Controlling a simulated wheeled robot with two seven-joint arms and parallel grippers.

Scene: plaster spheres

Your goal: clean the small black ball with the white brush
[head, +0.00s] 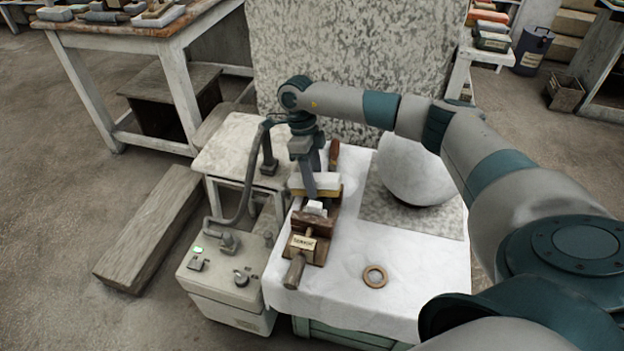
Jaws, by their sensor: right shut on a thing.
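My right gripper (311,188) points down over the left part of the cloth-covered table. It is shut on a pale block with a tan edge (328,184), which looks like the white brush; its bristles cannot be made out. Just below and in front is a brown wooden clamp-like holder (318,228) with a labelled front, and a small white piece (315,208) shows in it. I cannot tell whether the block touches the holder. I cannot make out the small black ball. My left gripper is not in view.
A large white sphere (412,172) stands on a speckled slab (440,219) at the right, close under my right arm. A tan ring (375,276) lies on the white cloth (420,285). A grey machine (224,277) with a hose stands left of the table.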

